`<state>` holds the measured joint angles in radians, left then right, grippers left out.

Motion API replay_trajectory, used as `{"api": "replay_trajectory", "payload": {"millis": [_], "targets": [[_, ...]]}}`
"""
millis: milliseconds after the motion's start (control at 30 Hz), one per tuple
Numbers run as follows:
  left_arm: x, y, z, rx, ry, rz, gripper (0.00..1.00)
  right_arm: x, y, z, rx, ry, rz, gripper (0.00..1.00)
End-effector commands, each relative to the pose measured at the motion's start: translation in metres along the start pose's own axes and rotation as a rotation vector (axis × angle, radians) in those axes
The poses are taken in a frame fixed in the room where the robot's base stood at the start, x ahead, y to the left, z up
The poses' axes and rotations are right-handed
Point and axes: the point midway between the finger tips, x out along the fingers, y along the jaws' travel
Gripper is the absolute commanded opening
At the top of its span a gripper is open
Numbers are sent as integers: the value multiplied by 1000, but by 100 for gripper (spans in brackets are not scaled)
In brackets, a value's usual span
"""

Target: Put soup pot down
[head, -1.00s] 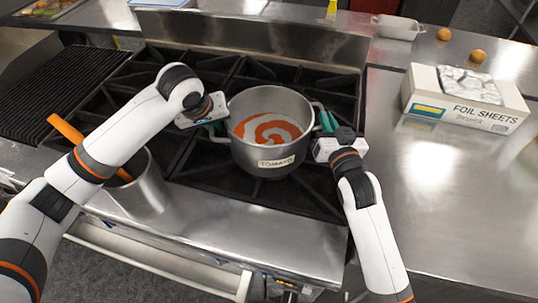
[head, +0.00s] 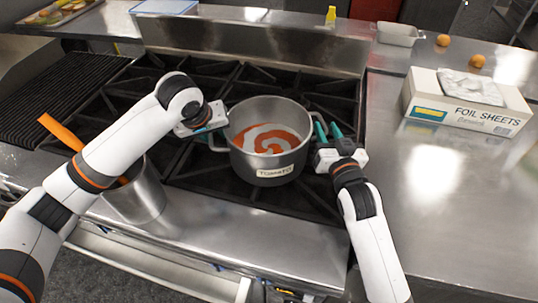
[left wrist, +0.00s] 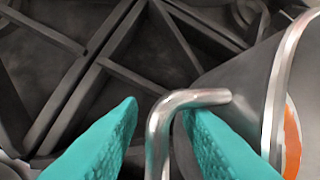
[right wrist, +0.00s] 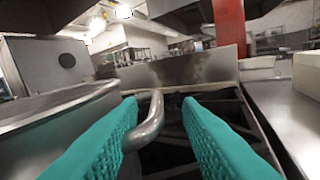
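The steel soup pot (head: 275,168), labelled "TOMATO" with a red and white swirl inside, stands upright on the stove grates (head: 195,165). My left gripper (head: 221,127) is at its left handle. In the left wrist view the teal fingers (left wrist: 150,135) are apart, with the bent pot handle (left wrist: 160,122) between them, nearer the right finger. My right gripper (head: 328,131) is at the pot's right side with its fingers spread. In the right wrist view its fingers (right wrist: 160,125) stand apart, with the right handle (right wrist: 150,125) between them and a gap visible on the right.
A steel container (head: 137,197) with an orange-handled utensil (head: 60,131) stands at the stove's front left. A foil sheets box (head: 465,104) sits on the right counter. A ribbed grill (head: 60,95) lies to the left. The right counter's front is clear.

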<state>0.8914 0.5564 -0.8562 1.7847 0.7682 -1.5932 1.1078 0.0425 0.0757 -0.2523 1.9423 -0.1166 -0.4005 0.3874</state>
Motion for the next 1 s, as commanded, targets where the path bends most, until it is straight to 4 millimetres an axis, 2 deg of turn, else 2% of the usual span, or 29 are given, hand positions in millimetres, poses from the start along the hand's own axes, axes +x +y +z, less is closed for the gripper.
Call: {"api": "replay_trajectory", "payload": {"millis": [33, 133, 500, 733, 867, 1000], "targets": [[6, 0, -9, 4, 17, 2, 32, 0, 0, -3, 0, 0, 0, 32], [-6, -1, -8, 5, 14, 1, 32, 0, 0, -3, 0, 0, 1, 32], [-68, -2, -4, 2, -4, 0, 32, 0, 0, -1, 1, 0, 1, 32], [-83, -1, -3, -1, -8, 2, 32, -3, 0, -1, 1, 0, 1, 32], [-84, -1, -3, -1, -8, 2, 32, -18, 0, -2, 1, 1, 0, 32], [-84, -1, -3, -1, -8, 2, 32, -48, 0, -2, 0, 2, 1, 32]]}}
